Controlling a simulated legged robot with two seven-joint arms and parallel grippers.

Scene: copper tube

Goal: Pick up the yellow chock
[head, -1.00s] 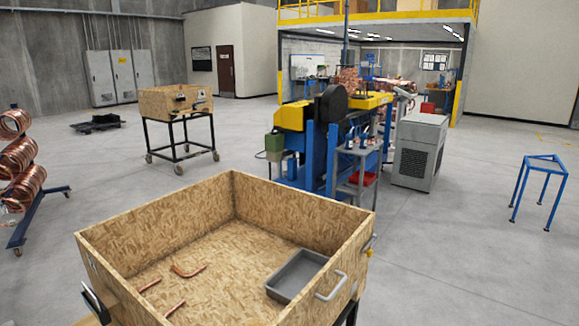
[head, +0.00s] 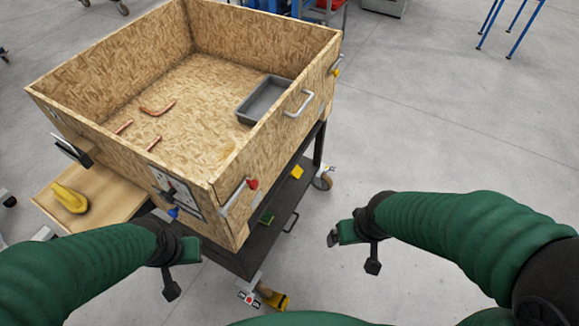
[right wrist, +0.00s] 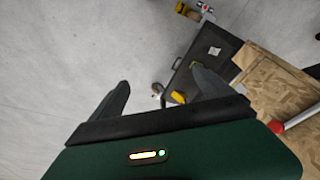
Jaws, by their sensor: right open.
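A small yellow block (head: 297,172), which looks like the chock, sits at the far right edge of the cart's dark lower shelf (head: 240,260); it also shows in the right wrist view (right wrist: 179,97), between my fingers but well beyond them. A second yellow piece (head: 279,302) is beside the near caster on the floor; I cannot tell which one is the chock. My right gripper (head: 335,237) is open and empty, right of the cart; its spread fingers show in the right wrist view (right wrist: 165,92). My left gripper (head: 188,248) is at the cart's near side, its jaws unclear.
The wooden box (head: 218,185) on the cart holds copper pieces (head: 157,109) and a grey tray (head: 262,99). A red-tipped handle (head: 240,190) sticks out at its near corner. A side board (head: 100,192) carries a yellow item (head: 69,198).

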